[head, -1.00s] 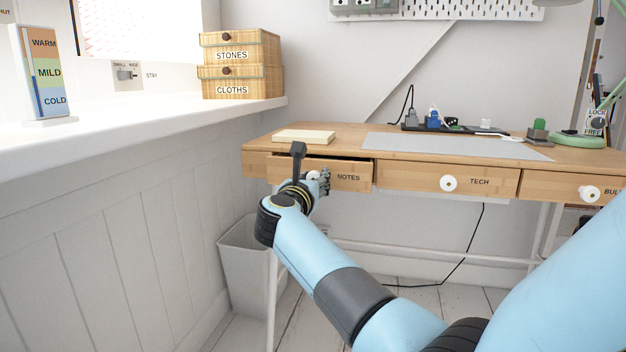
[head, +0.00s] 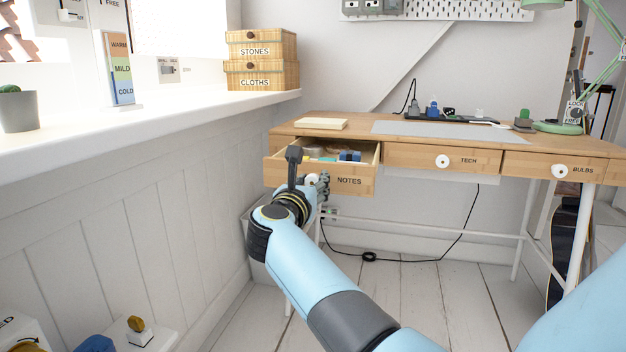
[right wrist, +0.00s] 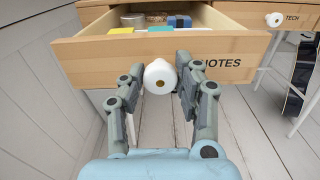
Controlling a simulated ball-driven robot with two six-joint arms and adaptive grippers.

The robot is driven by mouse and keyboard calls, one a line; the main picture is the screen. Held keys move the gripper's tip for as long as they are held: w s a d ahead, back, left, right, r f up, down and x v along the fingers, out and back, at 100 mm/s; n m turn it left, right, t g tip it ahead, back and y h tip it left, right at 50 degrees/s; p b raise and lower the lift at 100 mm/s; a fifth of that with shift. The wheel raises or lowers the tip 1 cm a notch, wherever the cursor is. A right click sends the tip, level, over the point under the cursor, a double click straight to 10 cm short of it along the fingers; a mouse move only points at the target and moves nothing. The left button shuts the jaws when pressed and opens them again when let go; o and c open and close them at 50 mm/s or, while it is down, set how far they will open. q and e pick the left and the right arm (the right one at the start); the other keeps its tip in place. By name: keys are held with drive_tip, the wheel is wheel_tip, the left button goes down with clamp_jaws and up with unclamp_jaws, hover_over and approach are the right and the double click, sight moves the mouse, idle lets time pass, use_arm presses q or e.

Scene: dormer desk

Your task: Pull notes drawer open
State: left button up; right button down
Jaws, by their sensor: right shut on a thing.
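The notes drawer (head: 349,183) stands partly pulled out of the left end of the wooden desk (head: 330,131), with several small items showing inside. Its front, marked NOTES, also shows in the right wrist view (right wrist: 110,62). The drawer's round white knob (right wrist: 160,76) sits between the two fingers of my right gripper (right wrist: 158,84), which is shut on it. In the head view my right gripper (head: 312,182) covers part of the drawer front and knob. My left gripper is not in view.
The TECH drawer (head: 420,156) and BULBS drawer (head: 545,165) are shut. A notepad (head: 321,124) lies on the desk above the open drawer. The white ledge (head: 180,114) with wooden boxes runs along the left. Floor in front of the desk is clear.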

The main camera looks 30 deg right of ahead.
drive_tip(key=shift+s+a, duration=0.1)
idle(0.3)
drive_tip(key=c, duration=0.9)
unclamp_jaws()
drive_tip(key=shift+r, duration=0.15)
wheel_tip(320, 180, up, 10)
drive_tip(key=shift+f, duration=0.15)
